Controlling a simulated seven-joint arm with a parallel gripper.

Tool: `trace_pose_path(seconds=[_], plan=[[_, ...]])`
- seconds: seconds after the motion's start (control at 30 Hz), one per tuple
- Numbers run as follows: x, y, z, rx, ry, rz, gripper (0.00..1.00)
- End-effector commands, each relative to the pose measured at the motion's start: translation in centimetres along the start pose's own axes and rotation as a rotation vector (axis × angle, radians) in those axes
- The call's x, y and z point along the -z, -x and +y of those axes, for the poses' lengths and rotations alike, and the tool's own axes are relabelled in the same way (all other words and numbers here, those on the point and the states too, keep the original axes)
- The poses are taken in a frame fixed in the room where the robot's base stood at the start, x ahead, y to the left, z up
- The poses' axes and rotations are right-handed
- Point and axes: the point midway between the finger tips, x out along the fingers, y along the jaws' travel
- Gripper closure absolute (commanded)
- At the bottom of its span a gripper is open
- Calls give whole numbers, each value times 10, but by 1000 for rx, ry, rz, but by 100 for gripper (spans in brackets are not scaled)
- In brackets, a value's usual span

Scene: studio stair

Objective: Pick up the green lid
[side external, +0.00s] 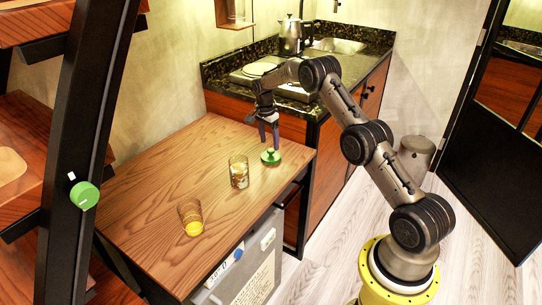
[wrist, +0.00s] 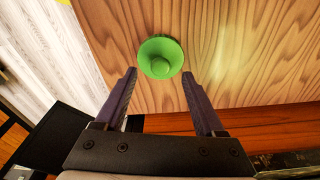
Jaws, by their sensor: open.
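The green lid (side external: 271,156) lies on the wooden table (side external: 150,205) near its right edge, with its round knob facing up. In the wrist view the lid (wrist: 161,57) is at top centre, just beyond the fingertips and between their lines. My gripper (side external: 268,140) is above the table close to the lid, pointing down. In the wrist view my gripper (wrist: 160,74) has its two fingers spread apart with nothing between them. I cannot tell the exact height of the fingertips over the lid.
A glass (side external: 239,172) with amber contents stands left of the lid. Another glass (side external: 190,217) with yellow contents is nearer the front. A dark counter (side external: 225,75) with a kettle (side external: 291,38) rises behind the table. A black post (side external: 90,130) stands at left.

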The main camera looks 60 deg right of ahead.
Motion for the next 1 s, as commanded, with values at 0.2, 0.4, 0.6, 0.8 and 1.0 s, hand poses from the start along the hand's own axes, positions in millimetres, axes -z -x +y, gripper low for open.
trace_pose_path(seconds=[0.2, 0.4, 0.6, 0.8, 1.0], plan=[[3, -31, 0, -3, 0, -1, 29], [3, -38, 0, -1, 0, 0, 29], [3, -37, 0, -1, 0, 0, 41], [3, -37, 0, -1, 0, 0, 77], [3, -37, 0, -1, 0, 0, 100]])
